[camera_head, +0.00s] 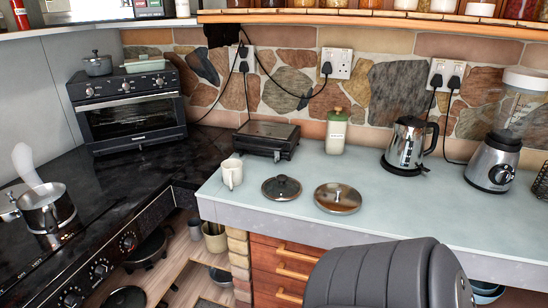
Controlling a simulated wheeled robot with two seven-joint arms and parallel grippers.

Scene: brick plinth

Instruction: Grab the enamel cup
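A small white cup (235,171), the only one that looks like an enamel cup, stands upright on the left end of the pale grey-blue counter (400,212). Its handle shows on the side toward me. It is apart from the dark lid to its right. Nothing touches or covers it. Neither of my grippers is in view.
A dark lid (282,187) and a steel lid (338,197) lie right of the cup. A black grill (267,138), bottle (336,131), kettle (408,146) and blender (494,158) stand behind. Left is a black stove with a steel pot (46,208) and toaster oven (131,118).

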